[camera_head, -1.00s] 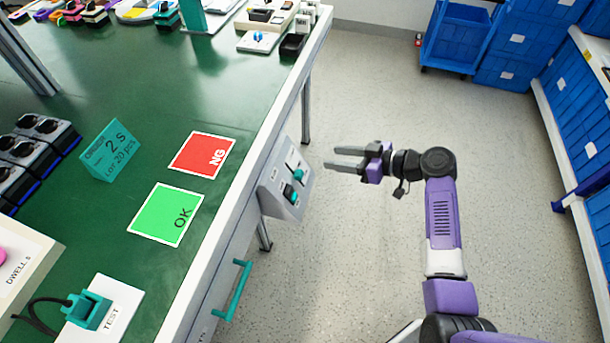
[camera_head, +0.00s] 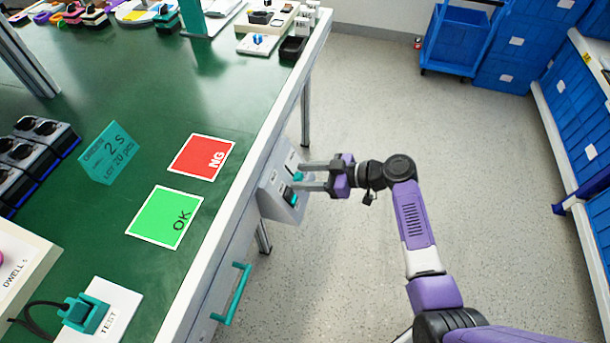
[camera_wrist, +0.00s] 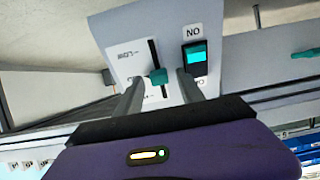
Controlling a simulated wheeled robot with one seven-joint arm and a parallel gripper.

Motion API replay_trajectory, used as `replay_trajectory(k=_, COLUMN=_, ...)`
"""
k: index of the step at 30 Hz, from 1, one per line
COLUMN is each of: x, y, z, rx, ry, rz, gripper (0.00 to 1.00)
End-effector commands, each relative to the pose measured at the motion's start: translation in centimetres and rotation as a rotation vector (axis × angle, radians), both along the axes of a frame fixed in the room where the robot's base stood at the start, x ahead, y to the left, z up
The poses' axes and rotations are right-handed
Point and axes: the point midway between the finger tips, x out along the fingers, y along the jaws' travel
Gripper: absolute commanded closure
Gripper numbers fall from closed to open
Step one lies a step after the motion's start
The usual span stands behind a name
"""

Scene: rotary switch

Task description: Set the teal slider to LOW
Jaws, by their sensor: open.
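The teal slider (camera_wrist: 158,76) sits in a dark vertical slot on a pale switch panel (camera_wrist: 128,31); it also shows in the head view (camera_head: 298,176). Small lettering beside the slot is too small to read surely. My gripper (camera_wrist: 160,83) is open, with its two fingers on either side of the slider in the wrist view. In the head view my gripper (camera_head: 301,176) reaches the panel on the bench front. Whether a finger touches the slider, I cannot tell.
A teal rocker switch (camera_wrist: 197,59) under a NO label is right of the slider, close to the right finger. The green bench (camera_head: 90,100) edge is beside the panel. A teal drawer handle (camera_head: 232,294) is below.

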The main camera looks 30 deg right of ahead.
Motion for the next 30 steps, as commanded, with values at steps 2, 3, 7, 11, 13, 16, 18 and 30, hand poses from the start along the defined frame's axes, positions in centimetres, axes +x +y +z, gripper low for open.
replay_trajectory(k=2, x=0.04, y=0.04, z=-0.02, rx=0.0, ry=0.0, rz=0.0, gripper=0.55)
replay_trajectory(k=3, x=0.03, y=0.03, z=-0.02, rx=0.0, ry=0.0, rz=0.0, gripper=0.55)
replay_trajectory(k=7, x=0.02, y=0.02, z=-0.01, rx=0.0, ry=0.0, rz=0.0, gripper=0.6)
replay_trajectory(k=11, x=-0.01, y=0.05, z=-0.02, rx=0.0, ry=0.0, rz=0.001, gripper=0.86)
replay_trajectory(k=13, x=-0.01, y=0.06, z=-0.03, rx=0.0, ry=0.0, rz=0.001, gripper=1.0)
replay_trajectory(k=16, x=0.0, y=0.08, z=-0.04, rx=0.0, ry=0.001, rz=0.001, gripper=1.0)
replay_trajectory(k=18, x=0.0, y=0.08, z=-0.05, rx=0.0, ry=0.001, rz=0.001, gripper=1.0)
replay_trajectory(k=30, x=0.02, y=0.13, z=-0.09, rx=0.0, ry=0.001, rz=0.002, gripper=1.0)
